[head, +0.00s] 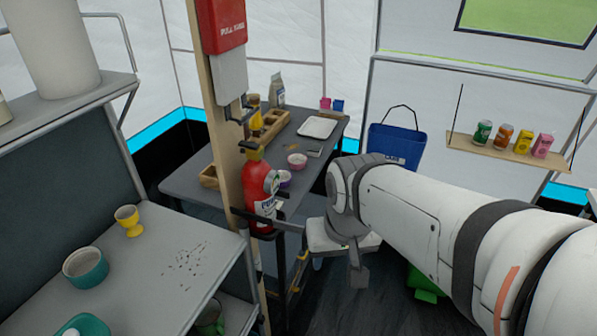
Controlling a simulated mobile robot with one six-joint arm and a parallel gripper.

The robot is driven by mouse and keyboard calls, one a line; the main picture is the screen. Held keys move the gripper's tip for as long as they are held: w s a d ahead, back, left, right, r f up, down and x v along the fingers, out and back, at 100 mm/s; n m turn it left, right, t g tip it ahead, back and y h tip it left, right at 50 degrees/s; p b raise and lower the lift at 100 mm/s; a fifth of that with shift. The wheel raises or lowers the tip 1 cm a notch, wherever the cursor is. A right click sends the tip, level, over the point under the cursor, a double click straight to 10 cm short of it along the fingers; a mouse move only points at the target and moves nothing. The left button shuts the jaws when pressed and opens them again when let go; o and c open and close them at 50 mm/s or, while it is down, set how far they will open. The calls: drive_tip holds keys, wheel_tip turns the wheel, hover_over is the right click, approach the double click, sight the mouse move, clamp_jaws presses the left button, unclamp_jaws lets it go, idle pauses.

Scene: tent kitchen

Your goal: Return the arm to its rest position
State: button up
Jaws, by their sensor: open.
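My white arm (430,225) reaches in from the right edge and bends at a grey-banded joint in the middle of the head view. My gripper (338,264) hangs below that joint, partly hidden by the arm's own links. Its jaws look apart, and I see nothing held between them. In the picture it is just right of the red fire extinguisher (262,195) on the wooden post (222,130); the depth gap between them is hard to judge.
A grey table (190,180) with a white tray (318,127) and bowls stands behind the post. A blue bucket (397,147) and a hanging shelf (500,150) with cans are beyond my arm.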

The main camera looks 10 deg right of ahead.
drive_tip(key=shift+s+d+f+n, duration=0.25)
drive_tip(key=shift+d+n, duration=0.15)
drive_tip(key=p+v, duration=0.2)
drive_tip(key=shift+w+r, duration=0.25)
drive_tip(key=shift+r, duration=0.05)
idle(0.7)
